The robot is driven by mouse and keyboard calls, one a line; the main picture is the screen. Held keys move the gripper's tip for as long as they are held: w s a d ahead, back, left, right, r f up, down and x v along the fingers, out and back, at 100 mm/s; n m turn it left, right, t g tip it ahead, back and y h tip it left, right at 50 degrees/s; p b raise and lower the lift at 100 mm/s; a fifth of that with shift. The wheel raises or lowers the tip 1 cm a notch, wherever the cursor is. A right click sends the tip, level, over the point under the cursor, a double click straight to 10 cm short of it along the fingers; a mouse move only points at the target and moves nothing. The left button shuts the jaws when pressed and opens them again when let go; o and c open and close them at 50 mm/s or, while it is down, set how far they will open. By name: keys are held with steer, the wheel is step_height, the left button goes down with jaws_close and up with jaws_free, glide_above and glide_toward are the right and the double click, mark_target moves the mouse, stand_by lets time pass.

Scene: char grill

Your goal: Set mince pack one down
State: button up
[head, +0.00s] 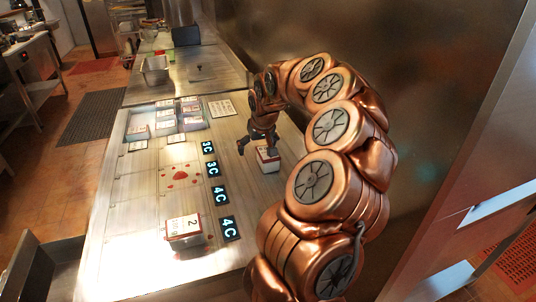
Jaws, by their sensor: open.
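A small white and red pack (268,160) sits on the steel counter, right of the dark number tiles. Its label is too small to read, so I cannot tell for sure that it is mince pack one. My gripper (258,147) is open just above and beside this pack, with one finger close to its top. I cannot tell whether that finger touches it. Another white and red pack (183,229), marked 2, sits on the near part of the counter.
Several packs (190,112) stand in a group at the far end. Red spots (181,177) mark one square. A steel wall (420,70) rises on the right.

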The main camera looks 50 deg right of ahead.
mark_target(267, 157)
steer(key=shift+m+h, duration=0.3)
steer(key=shift+m, duration=0.1)
steer(key=d, duration=0.3)
steer(key=s+d+f, duration=0.1)
steer(key=shift+d, duration=0.4)
steer(key=shift+p+x, duration=2.2)
steer(key=shift+x, duration=1.25)
steer(key=shift+w+d+f, duration=0.1)
steer(key=shift+f, duration=0.3)
steer(key=shift+f+b, duration=0.25)
steer(key=shift+b, duration=0.4)
steer(key=c, duration=1.6)
steer(key=shift+c, duration=0.2)
steer(key=shift+r+p, duration=0.3)
steer(key=shift+p, duration=0.2)
